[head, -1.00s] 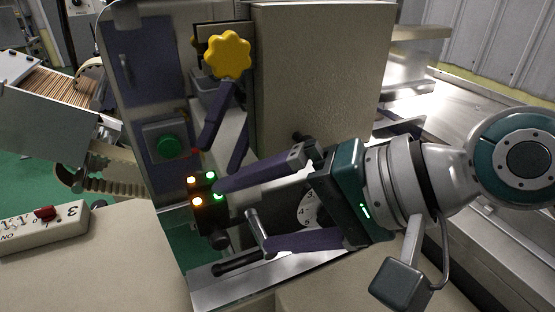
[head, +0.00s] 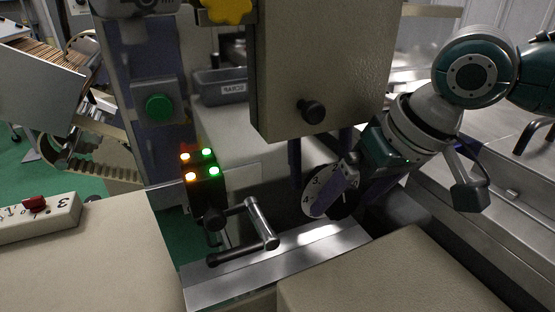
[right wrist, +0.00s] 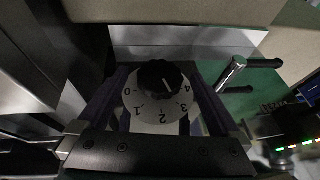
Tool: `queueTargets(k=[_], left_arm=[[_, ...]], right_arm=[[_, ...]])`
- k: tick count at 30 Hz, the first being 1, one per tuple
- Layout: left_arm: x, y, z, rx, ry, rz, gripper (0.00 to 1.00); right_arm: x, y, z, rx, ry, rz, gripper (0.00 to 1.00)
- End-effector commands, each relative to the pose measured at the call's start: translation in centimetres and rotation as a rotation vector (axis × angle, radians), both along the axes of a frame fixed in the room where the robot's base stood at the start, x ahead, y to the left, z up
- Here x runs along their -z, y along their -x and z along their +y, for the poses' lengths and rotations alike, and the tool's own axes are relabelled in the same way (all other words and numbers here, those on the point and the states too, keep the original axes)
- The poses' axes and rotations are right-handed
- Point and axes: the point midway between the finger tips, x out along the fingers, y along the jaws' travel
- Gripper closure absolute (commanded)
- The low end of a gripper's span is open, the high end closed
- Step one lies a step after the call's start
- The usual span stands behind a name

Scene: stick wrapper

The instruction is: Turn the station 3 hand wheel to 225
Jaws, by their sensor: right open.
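A white dial (head: 312,193) numbered 0 to 4 sits low under the beige housing. In the right wrist view its black knob (right wrist: 160,79) has a white pointer line, which lies between 3 and 4 or near there; I cannot read it exactly. No readout showing 225 is visible. My right gripper (right wrist: 158,90) is open, its purple fingers on both sides of the dial; I cannot tell whether they touch it. In the head view one finger partly covers the dial. A yellow lobed knob (head: 228,9) is cut off at the top. No wheel carries a readable station label. My left gripper is not in view.
A metal crank handle (head: 262,224) stands left of the dial. A control block (head: 205,180) has lit orange and green lamps. A box marked 3 (head: 62,207) with a red switch lies at left. A black knob (head: 312,111) juts from the beige housing (head: 310,60).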

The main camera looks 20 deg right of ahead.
Motion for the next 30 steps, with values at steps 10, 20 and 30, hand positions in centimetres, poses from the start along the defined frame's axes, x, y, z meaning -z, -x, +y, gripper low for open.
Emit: queueTargets(k=[10, 20, 30], left_arm=[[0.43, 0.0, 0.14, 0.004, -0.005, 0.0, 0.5], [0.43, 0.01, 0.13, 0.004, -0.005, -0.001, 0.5], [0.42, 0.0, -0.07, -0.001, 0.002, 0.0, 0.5]], right_arm=[[1.41, -0.59, 0.32, -0.001, -0.001, -0.001, 0.0], [1.39, -0.57, 0.3, 0.0, -0.001, -0.001, 0.26], [1.39, -0.56, 0.29, 0.0, -0.001, 0.0, 0.64]])
